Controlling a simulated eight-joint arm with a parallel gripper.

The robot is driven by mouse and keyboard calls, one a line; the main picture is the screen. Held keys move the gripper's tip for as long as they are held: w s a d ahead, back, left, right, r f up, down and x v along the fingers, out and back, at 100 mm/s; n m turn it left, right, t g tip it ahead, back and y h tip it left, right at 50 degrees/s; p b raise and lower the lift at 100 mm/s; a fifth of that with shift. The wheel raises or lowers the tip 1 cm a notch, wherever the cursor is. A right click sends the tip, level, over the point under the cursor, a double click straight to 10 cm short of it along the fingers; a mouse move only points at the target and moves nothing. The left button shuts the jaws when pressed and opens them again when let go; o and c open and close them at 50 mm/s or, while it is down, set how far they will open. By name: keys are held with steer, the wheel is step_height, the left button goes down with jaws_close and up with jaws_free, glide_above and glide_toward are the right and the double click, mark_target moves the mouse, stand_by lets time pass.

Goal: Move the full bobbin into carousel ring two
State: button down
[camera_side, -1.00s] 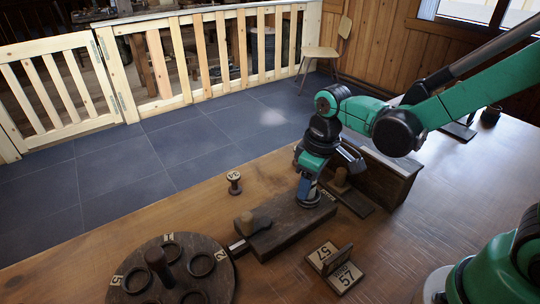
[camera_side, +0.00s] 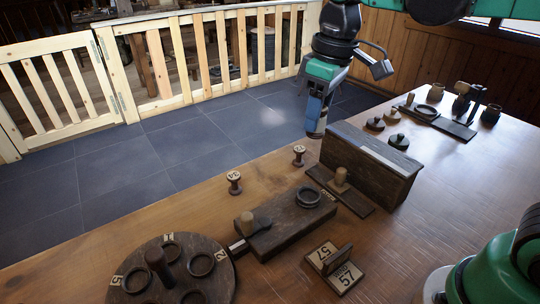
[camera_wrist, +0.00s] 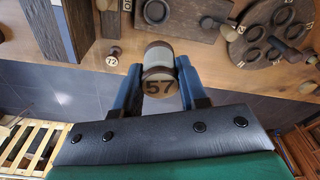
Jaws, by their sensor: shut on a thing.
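My gripper (camera_wrist: 160,84) is shut on the bobbin (camera_wrist: 158,66), a pale-wound spool with dark ends, its end marked 57. The carousel (camera_side: 226,290) is a round dark wooden disc at the lower left, with several dark rings and a central knob. Ring two (camera_side: 212,268), beside the label 2, looks empty. The carousel also shows at the upper right of the wrist view (camera_wrist: 238,48).
A dark block (camera_side: 275,238) with a peg and an empty ring stands right of the carousel. Two small numbered spools (camera_side: 234,183) (camera_side: 299,156) stand near the far edge. A 57 card (camera_side: 336,268), a peg plate and a long box (camera_side: 372,165) stand to the right.

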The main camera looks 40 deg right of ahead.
step_height(320, 180, up, 5)
steer(key=shift+w+a+n, duration=0.2)
steer(key=shift+a+n, duration=0.1)
steer(key=shift+a, duration=0.05)
steer(key=a+f+n+g, duration=0.1)
steer(key=a+f+n, duration=0.55)
steer(key=a, duration=0.45)
steer(key=a+f+n, duration=0.5)
steer(key=a+f, duration=0.2)
steer(key=a, duration=0.3)
steer(key=shift+y, duration=0.4)
steer(key=shift+s+a+f, duration=0.1)
steer(key=shift+s+f, duration=0.05)
steer(key=shift+f, duration=1.4)
steer(key=shift+s+a+f, duration=0.1)
steer(key=shift+f, duration=1.4)
steer(key=shift+f, duration=0.75)
steer(key=shift+c, duration=2)
jaws_free()
